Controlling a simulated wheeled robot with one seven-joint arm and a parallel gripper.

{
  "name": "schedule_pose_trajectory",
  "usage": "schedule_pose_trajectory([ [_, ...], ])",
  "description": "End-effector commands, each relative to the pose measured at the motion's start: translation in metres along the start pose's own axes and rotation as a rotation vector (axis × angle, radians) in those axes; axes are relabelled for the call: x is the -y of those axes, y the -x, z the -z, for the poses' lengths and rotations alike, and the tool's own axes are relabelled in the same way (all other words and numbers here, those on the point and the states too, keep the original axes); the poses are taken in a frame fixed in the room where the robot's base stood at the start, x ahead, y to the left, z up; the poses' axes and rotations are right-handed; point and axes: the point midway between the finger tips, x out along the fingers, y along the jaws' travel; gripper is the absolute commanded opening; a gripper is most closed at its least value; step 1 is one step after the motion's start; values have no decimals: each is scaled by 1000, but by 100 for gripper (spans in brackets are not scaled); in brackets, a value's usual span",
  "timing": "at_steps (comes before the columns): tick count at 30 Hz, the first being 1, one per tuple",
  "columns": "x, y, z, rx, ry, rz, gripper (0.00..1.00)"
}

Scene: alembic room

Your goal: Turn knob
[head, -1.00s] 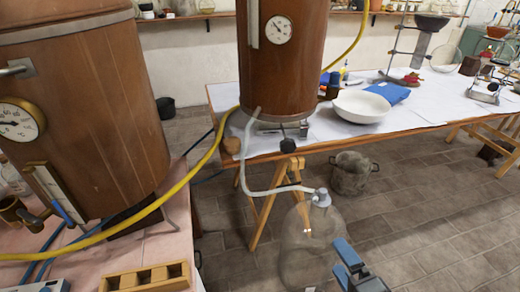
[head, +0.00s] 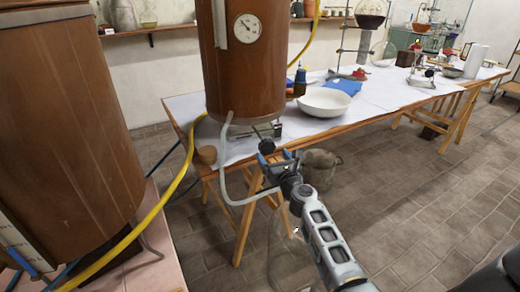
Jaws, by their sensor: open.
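A black knob (head: 267,147) sits at the base of the copper boiler (head: 240,60), at the front edge of the white-covered table (head: 190,105). My gripper (head: 274,158) is open, just in front of and below the knob in the picture. Its blue-grey fingertips look close to the knob, but I cannot tell whether they touch it. My arm reaches up from the lower right and hides part of the glass bottle (head: 284,255) below.
A pale hose (head: 225,180) hangs from the boiler, and a yellow hose (head: 165,205) runs left. A white bowl (head: 324,101) stands to the right on the table. Another copper boiler (head: 65,130) fills the left.

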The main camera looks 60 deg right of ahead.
Motion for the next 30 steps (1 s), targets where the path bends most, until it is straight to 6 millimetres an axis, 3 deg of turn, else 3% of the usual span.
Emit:
schedule_pose_trajectory([
  [12,-1,-58,1,1,4,-1,88],
  [25,-1,-66,0,-1,5,-1,88],
  [30,-1,-66,0,-1,5,-1,71],
])
